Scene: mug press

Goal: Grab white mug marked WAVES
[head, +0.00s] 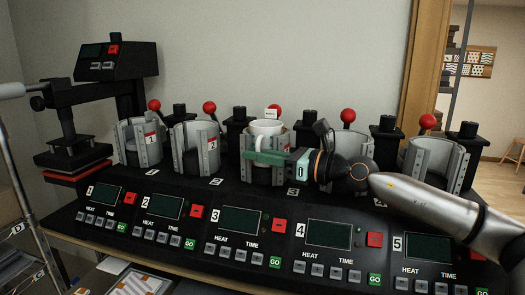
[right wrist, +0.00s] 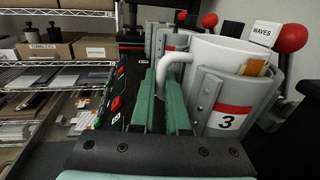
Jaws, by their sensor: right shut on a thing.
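The white mug (head: 266,128) sits in the press cradle numbered 3 (right wrist: 226,122), its rim and upper wall showing. In the right wrist view the mug (right wrist: 222,52) has its handle (right wrist: 164,68) turned toward my right gripper. A small white card reading WAVES (right wrist: 263,34) stands beside the mug's rim; it also shows in the head view (head: 272,113). My right gripper (head: 250,157) reaches in from the right in front of the cradle. Its green fingers (right wrist: 166,72) are shut on the handle. The mug's lower part is hidden by the cradle. My left gripper is not in view.
Cradles 1 (head: 138,142) and 2 (head: 197,147) stand to the left, with more to the right, several with red-knobbed levers. A control panel (head: 240,222) runs along the front. A flat press (head: 80,155) is far left. Shelves with boxes (right wrist: 45,52) show in the wrist view.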

